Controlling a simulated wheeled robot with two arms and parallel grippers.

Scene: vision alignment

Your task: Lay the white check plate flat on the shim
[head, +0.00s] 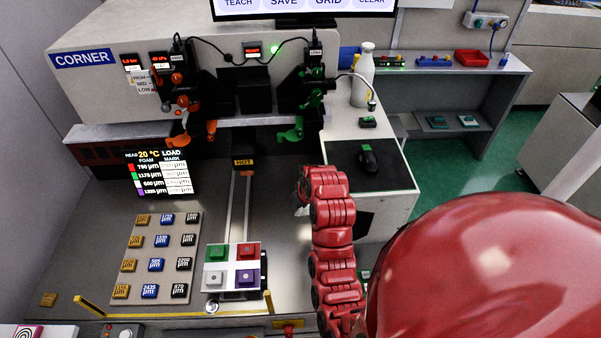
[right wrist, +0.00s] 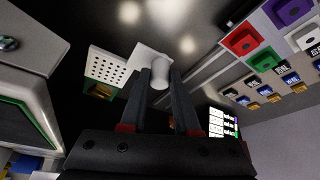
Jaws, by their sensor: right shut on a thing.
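My right gripper (right wrist: 160,85) is shut on the white knob of the white check plate (right wrist: 146,56) in the right wrist view. The plate is held out beyond the fingertips. Beside it is a pale perforated plate (right wrist: 105,67) with a gold-coloured block (right wrist: 100,91) at its lower edge. I cannot tell whether that block is the shim, or whether the check plate touches anything. In the head view my red right arm hides most of this gripper. Gold, blue and black blocks marked in µm (head: 157,238) stand on a board. My left gripper is out of view.
A tray (head: 207,266) with green, red, white and purple pads sits at the front of two rails. Orange (head: 205,130) and green (head: 292,134) devices hang behind.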

